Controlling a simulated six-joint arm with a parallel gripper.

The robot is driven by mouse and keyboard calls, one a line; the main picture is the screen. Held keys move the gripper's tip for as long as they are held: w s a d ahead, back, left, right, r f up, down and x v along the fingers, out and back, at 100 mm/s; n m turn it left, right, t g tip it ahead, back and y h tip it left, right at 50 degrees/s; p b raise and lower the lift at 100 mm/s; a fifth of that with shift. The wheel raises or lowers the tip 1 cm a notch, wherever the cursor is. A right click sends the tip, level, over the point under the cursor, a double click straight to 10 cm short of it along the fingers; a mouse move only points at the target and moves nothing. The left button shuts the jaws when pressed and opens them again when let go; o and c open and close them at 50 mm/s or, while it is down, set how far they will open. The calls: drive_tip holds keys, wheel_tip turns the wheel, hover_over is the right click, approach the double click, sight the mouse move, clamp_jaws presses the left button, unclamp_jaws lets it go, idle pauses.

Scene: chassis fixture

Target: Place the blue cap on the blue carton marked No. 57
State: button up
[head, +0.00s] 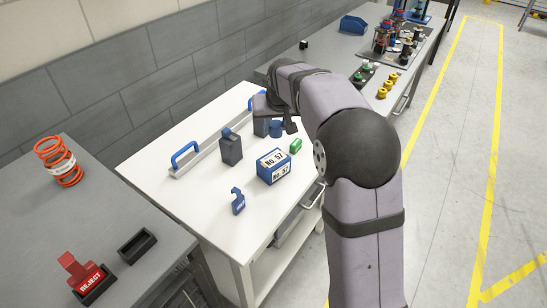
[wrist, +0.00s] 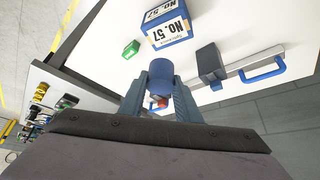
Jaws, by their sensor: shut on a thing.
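The blue carton marked No. 57 (head: 268,175) sits on the white table, with white labels on its top and side. It also shows at the top of the wrist view (wrist: 166,24). The blue cap (wrist: 159,70), a short cylinder, is between my gripper's fingertips (wrist: 160,84), which are shut on it. In the head view the cap (head: 276,128) is beyond the carton, beside my gripper (head: 289,126), apart from the carton. A small red part shows between the fingers in the wrist view; I cannot tell what it is.
A blue hook-shaped piece (head: 238,201) is in front. A grey bench at left holds a red reject sign (head: 87,277) and a black tray (head: 137,247).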

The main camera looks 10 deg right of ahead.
drive_tip(key=shift+a+f+n, duration=0.1)
drive_tip(key=shift+a+n, duration=0.05)
drive_tip(key=shift+n, duration=0.15)
drive_tip(key=shift+w+a+n+y, duration=0.1)
drive_tip(key=shift+w+n+y, duration=0.1)
drive_tip(key=shift+n+y, duration=0.45)
drive_tip(key=p, duration=0.2)
approach(272, 154)
drive_tip(key=shift+x, duration=2.65)
drive_tip(key=shift+a, duration=0.1)
drive_tip(key=shift+f, duration=0.2)
drive_tip(key=o, duration=1)
